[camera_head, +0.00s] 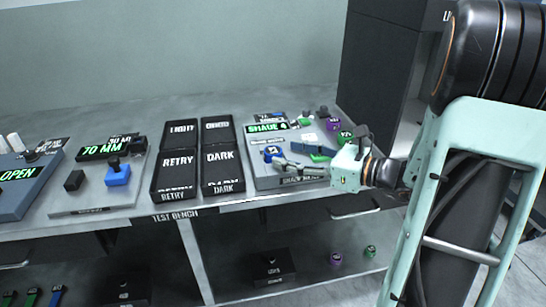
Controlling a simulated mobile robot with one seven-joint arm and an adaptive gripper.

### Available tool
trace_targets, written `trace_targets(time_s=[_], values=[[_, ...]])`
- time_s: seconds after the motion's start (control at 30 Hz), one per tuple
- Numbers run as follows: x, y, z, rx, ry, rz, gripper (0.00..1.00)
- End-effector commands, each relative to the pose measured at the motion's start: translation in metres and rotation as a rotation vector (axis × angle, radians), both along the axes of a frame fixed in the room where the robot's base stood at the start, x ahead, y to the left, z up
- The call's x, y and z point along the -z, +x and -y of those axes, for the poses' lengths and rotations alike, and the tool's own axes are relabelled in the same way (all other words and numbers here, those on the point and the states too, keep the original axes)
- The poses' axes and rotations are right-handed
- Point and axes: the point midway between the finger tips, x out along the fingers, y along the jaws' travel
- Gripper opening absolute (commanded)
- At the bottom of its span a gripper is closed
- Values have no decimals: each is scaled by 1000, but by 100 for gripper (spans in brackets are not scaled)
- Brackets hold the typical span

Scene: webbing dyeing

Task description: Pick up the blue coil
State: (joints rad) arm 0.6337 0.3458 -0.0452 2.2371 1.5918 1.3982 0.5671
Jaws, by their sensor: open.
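A small blue coil (272,152) with a pale mark on it sits on the left part of the grey shade tester (262,181) on the test bench. My gripper (284,167) reaches in from the right, low over the tester. Its grey fingers are open and point left, just in front of and to the right of the blue coil. I cannot tell whether a finger touches the coil. Nothing shows between the fingers.
A purple coil (333,125) and a green coil (346,136) are behind my gripper. Black trays (173,185) stand left of the tester. Further left is a 70 MM device with a blue block (117,175). A dark cabinet (375,75) stands behind right.

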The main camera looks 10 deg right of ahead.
Motion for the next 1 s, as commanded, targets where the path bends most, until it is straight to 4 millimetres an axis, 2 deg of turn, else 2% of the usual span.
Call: trace_targets(time_s=[0.03,0.2,0.47,0.9,1.0], values=[[3,6,-7,-5,0,2,54],[5,20,-20,-2,0,1,54],[4,22,-22,-1,0,1,54],[4,22,-22,-1,0,1,6],[4,22,-22,-1,0,1,6]])
